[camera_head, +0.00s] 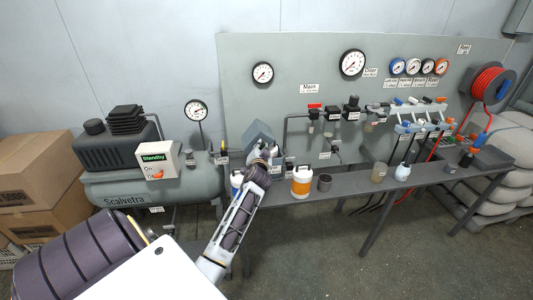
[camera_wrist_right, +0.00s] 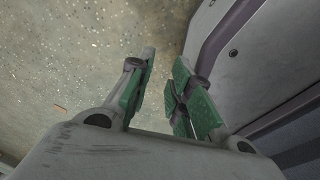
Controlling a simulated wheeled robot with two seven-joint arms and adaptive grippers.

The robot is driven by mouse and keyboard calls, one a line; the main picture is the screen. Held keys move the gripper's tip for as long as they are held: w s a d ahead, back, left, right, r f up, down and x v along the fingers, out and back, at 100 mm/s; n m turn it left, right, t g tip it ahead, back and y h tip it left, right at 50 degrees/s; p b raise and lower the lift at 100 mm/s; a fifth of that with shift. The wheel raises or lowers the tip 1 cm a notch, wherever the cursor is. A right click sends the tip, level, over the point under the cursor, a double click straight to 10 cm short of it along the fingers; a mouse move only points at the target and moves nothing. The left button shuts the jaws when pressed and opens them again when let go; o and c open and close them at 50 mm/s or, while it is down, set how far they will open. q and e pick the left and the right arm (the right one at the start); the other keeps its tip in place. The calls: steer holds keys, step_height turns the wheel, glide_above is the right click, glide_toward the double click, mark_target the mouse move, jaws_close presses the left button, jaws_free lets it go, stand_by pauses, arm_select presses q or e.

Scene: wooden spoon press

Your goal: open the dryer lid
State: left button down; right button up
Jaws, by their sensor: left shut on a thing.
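The dryer shows in the head view as a small grey box shape (camera_head: 258,133) on the bench in front of the panel, left of the middle. Its upper face looks tilted, and I cannot tell how far its lid stands open. My left gripper (camera_head: 262,156) is at its front lower edge and shut on a part there, which looks like the lid but is mostly hidden by the fingers. My right gripper (camera_wrist_right: 163,75) shows in the right wrist view, with green pads apart and nothing between them, above the speckled floor.
Gauges and valves line the panel (camera_head: 300,60). The floor in front is clear.

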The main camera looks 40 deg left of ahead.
mark_target(251, 145)
arm_select(q)
steer(key=shift+s+a+f+n+b, duration=0.4)
steer(key=shift+s+n, duration=0.25)
steer(key=shift+n, duration=0.25)
steer(key=shift+s+a+n, duration=0.25)
steer(key=shift+s+n, duration=0.05)
steer(key=shift+n, duration=0.1)
steer(key=shift+s+a+f+n+t+b, duration=0.15)
steer(key=shift+s+a+n+t+b, duration=0.4)
steer(key=shift+n, duration=0.45)
steer(key=shift+s+a, duration=0.1)
steer(key=shift+s, duration=0.1)
steer(key=shift+n, duration=0.3)
steer(key=c, duration=1.7)
jaws_free()
steer(key=shift+c, duration=0.2)
steer(key=shift+o, duration=1)
steer(key=shift+r, duration=0.2)
steer(key=shift+a+r, duration=0.1)
steer(key=shift+r, duration=0.05)
step_height(251, 145, up, 10)
arm_select(e)
steer(key=shift+w+d+f, duration=0.55)
steer(key=shift+w+f, duration=0.15)
steer(key=shift+w, duration=0.2)
